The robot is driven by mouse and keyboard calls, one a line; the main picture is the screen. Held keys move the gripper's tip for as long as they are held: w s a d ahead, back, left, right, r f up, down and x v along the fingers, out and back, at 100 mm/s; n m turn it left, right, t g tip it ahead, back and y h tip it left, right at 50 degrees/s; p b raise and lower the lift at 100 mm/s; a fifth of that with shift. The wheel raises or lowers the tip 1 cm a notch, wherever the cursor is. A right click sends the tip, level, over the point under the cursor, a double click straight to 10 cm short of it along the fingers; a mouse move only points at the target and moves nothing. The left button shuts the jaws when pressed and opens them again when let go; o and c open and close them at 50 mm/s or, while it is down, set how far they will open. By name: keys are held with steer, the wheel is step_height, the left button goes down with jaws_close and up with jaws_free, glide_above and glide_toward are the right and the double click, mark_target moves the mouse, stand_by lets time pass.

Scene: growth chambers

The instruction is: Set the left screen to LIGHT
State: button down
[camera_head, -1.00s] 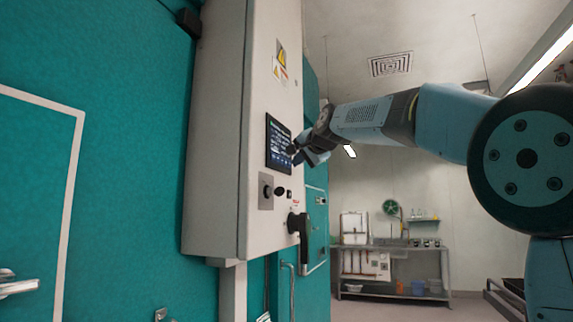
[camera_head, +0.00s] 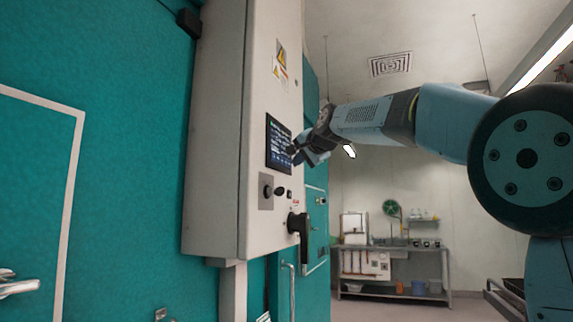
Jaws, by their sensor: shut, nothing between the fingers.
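A dark touch screen (camera_head: 277,143) is set in the front of a pale grey control cabinet (camera_head: 222,130). It shows rows of small light text and blue marks along its lower part, too small to read. My gripper (camera_head: 294,153) is shut and empty, with its fingertips at the screen's right edge, at or very close to the glass. I cannot tell whether they touch it. The gripper covers a little of the screen's right side.
Below the screen are a black knob (camera_head: 267,190), small buttons and a large black rotary handle (camera_head: 300,226). Teal chamber walls (camera_head: 120,130) flank the cabinet. A metal bench (camera_head: 390,250) with containers stands at the back. The room right of the cabinet is open.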

steer(key=shift+a, duration=0.1)
steer(key=shift+w+a, duration=0.15)
steer(key=shift+a, duration=0.15)
steer(key=shift+w+a, duration=0.1)
steer(key=shift+a, duration=0.2)
stand_by(0.9)
stand_by(0.3)
steer(key=shift+s+d, duration=0.25)
steer(key=shift+d, duration=0.45)
steer(key=shift+s+d, duration=0.3)
steer(key=shift+d, duration=0.5)
steer(key=shift+s+d, duration=0.3)
steer(key=shift+d, duration=0.45)
steer(key=shift+s+d, duration=0.3)
steer(key=shift+d, duration=0.5)
